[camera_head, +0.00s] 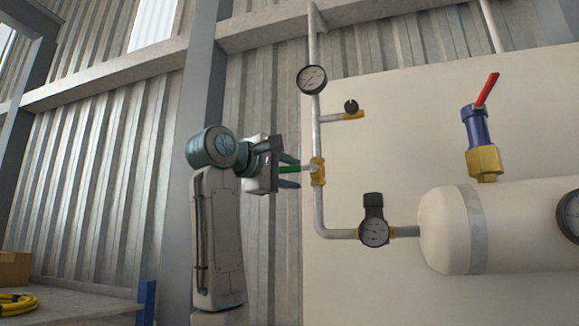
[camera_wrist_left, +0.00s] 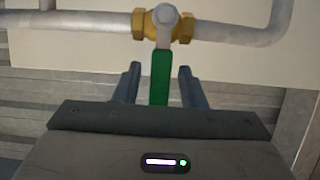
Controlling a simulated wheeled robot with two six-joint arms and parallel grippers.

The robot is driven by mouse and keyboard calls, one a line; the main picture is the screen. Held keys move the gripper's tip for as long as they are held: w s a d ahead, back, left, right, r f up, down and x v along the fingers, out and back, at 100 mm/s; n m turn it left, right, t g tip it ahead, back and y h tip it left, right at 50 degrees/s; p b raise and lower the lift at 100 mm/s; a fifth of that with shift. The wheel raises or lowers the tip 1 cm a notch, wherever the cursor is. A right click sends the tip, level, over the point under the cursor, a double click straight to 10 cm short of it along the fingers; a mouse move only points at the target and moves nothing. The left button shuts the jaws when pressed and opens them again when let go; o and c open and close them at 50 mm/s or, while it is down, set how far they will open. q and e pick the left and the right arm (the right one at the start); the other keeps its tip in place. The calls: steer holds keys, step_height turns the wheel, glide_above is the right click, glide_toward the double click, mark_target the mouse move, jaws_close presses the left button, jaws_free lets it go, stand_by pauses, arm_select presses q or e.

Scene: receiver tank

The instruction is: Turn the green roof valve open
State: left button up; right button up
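The green valve has a brass body (camera_head: 317,173) on the vertical grey pipe. Its green handle (camera_head: 291,169) sticks out to the left, crosswise to the pipe. My left gripper (camera_head: 296,168) comes in from the left with one finger above the handle and one below. In the left wrist view the green handle (camera_wrist_left: 160,78) lies between the two open fingers, with a gap on both sides. The valve's brass body (camera_wrist_left: 160,24) is just beyond the fingertips there. The handle's near end is hidden by the gripper body. My right gripper is not in view.
A pressure gauge (camera_head: 312,79) and a small black-knobbed side valve (camera_head: 352,108) sit above on the pipe. A regulator (camera_head: 374,220) joins the pipe to the cream tank (camera_head: 520,225). A red-handled blue valve (camera_head: 479,125) stands on the tank. A bench (camera_head: 75,303) is lower left.

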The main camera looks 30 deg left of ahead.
arm_select(q)
steer(key=shift+s, duration=0.2)
steer(key=shift+c, duration=0.3)
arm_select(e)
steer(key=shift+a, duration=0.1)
arm_select(q)
steer(key=shift+w, duration=0.1)
jaws_close()
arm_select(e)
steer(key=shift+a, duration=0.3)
arm_select(q)
steer(key=shift+r, duration=0.2)
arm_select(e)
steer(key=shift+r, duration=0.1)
arm_select(q)
steer(key=shift+d+r+m+g+y+p, duration=0.25)
steer(key=shift+r+m+g+p, duration=0.35)
steer(key=shift+m, duration=0.65)
steer(key=shift+d+r+m+g+y+p, duration=0.15)
steer(key=shift+r+m+g+y+p, duration=0.4)
steer(key=shift+m, duration=0.7)
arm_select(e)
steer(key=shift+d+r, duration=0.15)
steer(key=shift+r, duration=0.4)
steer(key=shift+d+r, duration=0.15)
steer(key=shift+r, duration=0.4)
arm_select(q)
steer(key=shift+r, duration=0.1)
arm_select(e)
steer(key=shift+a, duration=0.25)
